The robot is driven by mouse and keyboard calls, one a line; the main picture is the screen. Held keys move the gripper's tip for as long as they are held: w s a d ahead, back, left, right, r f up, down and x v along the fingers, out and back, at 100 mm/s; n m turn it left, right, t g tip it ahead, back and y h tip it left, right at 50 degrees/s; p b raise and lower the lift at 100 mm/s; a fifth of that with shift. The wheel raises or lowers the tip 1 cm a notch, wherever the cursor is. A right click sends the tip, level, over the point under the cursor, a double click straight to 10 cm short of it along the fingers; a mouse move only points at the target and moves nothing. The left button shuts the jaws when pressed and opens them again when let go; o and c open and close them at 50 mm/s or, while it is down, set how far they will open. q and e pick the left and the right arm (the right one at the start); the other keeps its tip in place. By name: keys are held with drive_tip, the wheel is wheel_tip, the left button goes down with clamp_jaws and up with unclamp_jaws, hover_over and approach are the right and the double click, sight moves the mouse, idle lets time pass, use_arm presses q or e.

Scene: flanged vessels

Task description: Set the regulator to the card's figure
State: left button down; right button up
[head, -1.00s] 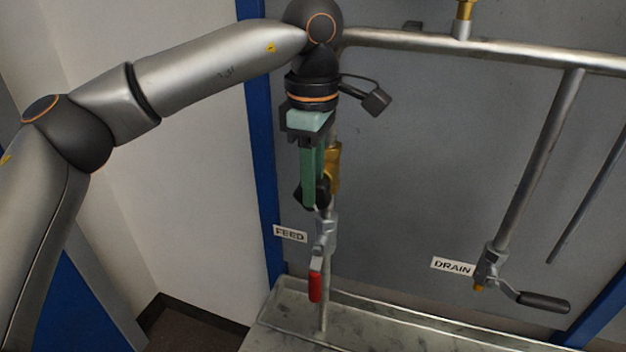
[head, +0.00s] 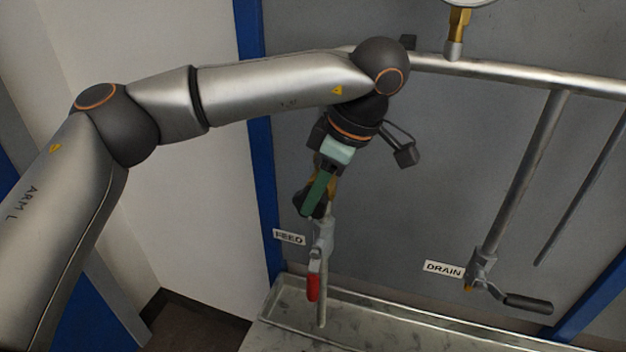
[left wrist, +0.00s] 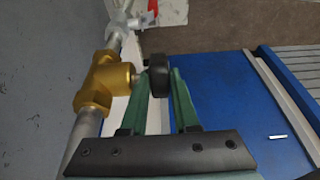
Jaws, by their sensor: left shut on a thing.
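My left gripper (head: 314,196) reaches down at a slant to the regulator on the feed pipe and is shut on its black knob (head: 305,203). In the left wrist view the same knob (left wrist: 158,74) sits between the green fingertips of my left gripper (left wrist: 161,80). The brass regulator body (left wrist: 98,82) is beside the fingers on its pipe; in the head view it is mostly hidden behind the gripper. A gauge (head: 468,2) on a brass stem is cut off at the top edge, its reading out of view. No card with a figure shows. My right gripper is out of view.
Below the regulator is the feed valve with a red handle (head: 313,288), beside a FEED label (head: 289,237). The drain valve has a dark handle (head: 528,303). A horizontal pipe (head: 520,76) crosses behind my wrist. A metal tray (head: 400,325) lies below.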

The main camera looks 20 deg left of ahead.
use_arm(q)
drive_tip(key=shift+d+y+p, duration=0.15)
drive_tip(key=shift+y+p, duration=0.5)
drive_tip(key=shift+y, duration=0.35)
drive_tip(key=c, duration=0.9)
unclamp_jaws()
drive_tip(key=shift+c, duration=0.2)
drive_tip(key=v, duration=1.2)
drive_tip(key=shift+d+r, duration=0.15)
drive_tip(key=shift+d, duration=0.05)
drive_tip(key=shift+s, duration=0.1)
